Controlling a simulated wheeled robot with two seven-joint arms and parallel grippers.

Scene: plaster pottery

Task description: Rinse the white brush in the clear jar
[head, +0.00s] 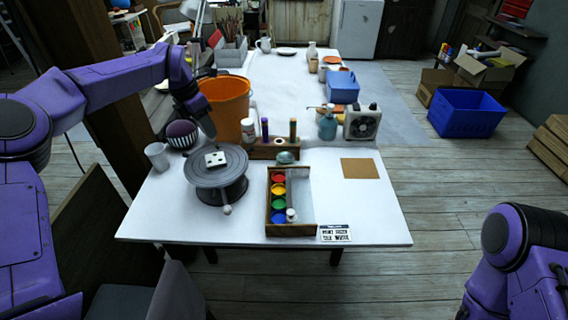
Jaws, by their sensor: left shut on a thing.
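My left arm reaches in from the left, and its gripper (209,134) hangs at the orange bucket's near left side, above the back of the grey turntable. It is shut, but what it holds is too small and dark to make out. I cannot pick out a white brush. A wooden holder (262,153) behind the paint box has a purple handle (265,130) and a green-and-orange one (293,131) standing in it. A translucent cup (156,157), which looks like the clear jar, stands at the table's left edge, left of the gripper. My right gripper is out of view.
The grey turntable (205,176) carries a small white dotted block (215,158). The table's right front is mostly clear.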

